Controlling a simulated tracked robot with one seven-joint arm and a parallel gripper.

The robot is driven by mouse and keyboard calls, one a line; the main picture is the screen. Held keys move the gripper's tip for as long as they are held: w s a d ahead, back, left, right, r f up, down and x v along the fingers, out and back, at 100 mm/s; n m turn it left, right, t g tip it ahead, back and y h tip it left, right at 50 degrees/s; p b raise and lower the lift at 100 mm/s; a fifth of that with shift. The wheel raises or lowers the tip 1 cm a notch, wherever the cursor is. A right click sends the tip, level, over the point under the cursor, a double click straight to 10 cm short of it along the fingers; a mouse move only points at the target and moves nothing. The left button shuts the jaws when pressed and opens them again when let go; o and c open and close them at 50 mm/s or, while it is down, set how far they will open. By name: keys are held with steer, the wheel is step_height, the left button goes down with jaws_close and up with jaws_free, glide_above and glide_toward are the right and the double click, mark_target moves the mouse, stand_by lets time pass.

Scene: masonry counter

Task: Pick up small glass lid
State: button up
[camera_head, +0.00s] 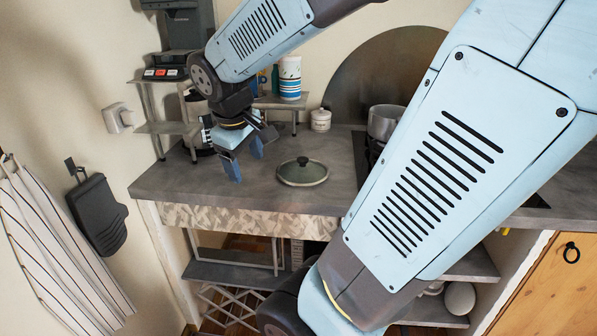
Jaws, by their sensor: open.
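The small glass lid (302,175) lies flat on the grey counter (262,198), near its front edge. It is round, with a dark rim and a black knob on top. My gripper (247,166) hangs above the counter to the left of the lid, apart from it. Its two blue fingers point down and are spread open with nothing between them. The lid is in full view.
A metal pot (385,123) stands right of the lid, partly behind my arm. A white jar (321,120) stands at the back. A small shelf holds a striped cup stack (290,78). A coffee machine (187,25) stands on a rack at left.

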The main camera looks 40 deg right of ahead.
steer(key=w+d+f+n+g+h, duration=0.3)
steer(key=w+d+f+n+h, duration=0.25)
steer(key=d+f, duration=0.2)
steer(key=n+h, duration=0.5)
steer(key=n, duration=0.3)
glide_toward(299, 160)
steer(key=shift+h, duration=0.25)
steer(key=x, duration=0.2)
steer(key=f+x, duration=0.1)
steer(key=x, duration=0.2)
steer(key=shift+a, duration=0.2)
steer(key=shift+r+x, duration=0.15)
steer(key=shift+x, duration=1.2)
steer(key=shift+r+x, duration=0.1)
steer(key=shift+x, duration=1.2)
steer(key=shift+w+d, duration=0.15)
steer(key=shift+c, duration=0.4)
jaws_close()
